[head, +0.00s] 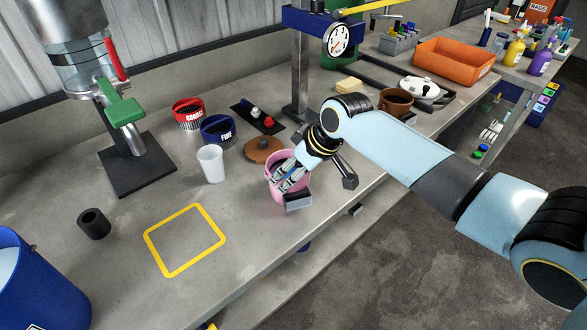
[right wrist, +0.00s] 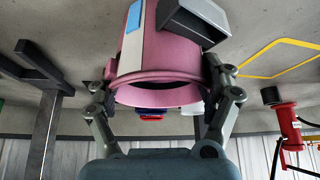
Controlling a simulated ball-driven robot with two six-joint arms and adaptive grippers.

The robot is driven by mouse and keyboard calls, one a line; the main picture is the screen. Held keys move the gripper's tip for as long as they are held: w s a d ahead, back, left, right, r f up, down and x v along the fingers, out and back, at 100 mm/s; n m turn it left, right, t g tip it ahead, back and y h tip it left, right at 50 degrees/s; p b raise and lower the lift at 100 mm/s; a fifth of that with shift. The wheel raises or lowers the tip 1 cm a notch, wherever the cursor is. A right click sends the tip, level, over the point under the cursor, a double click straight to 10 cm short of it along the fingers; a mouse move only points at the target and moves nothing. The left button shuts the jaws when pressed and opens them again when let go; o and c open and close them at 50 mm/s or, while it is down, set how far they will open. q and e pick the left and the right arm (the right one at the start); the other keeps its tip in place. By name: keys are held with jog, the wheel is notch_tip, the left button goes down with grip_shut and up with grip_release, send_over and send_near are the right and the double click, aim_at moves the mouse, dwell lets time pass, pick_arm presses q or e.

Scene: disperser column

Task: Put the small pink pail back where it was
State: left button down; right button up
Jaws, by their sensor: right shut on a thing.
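The small pink pail (head: 272,168) is near the front edge of the grey bench in the head view. My left gripper is not in view.
A yellow square outline (head: 170,221) marks bare bench to the left. A dark cylinder (head: 94,223) stands left.

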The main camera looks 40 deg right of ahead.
jog(key=o, duration=1.5)
jog(key=shift+f, duration=0.1)
jog(key=shift+s+d+r, duration=0.1)
jog(key=shift+s+r, duration=0.05)
jog(key=shift+r, duration=0.25)
jog(key=v, duration=1.1)
jog(key=shift+r+p, duration=0.2)
jog(key=shift+p, duration=0.2)
jog(key=shift+s, duration=0.1)
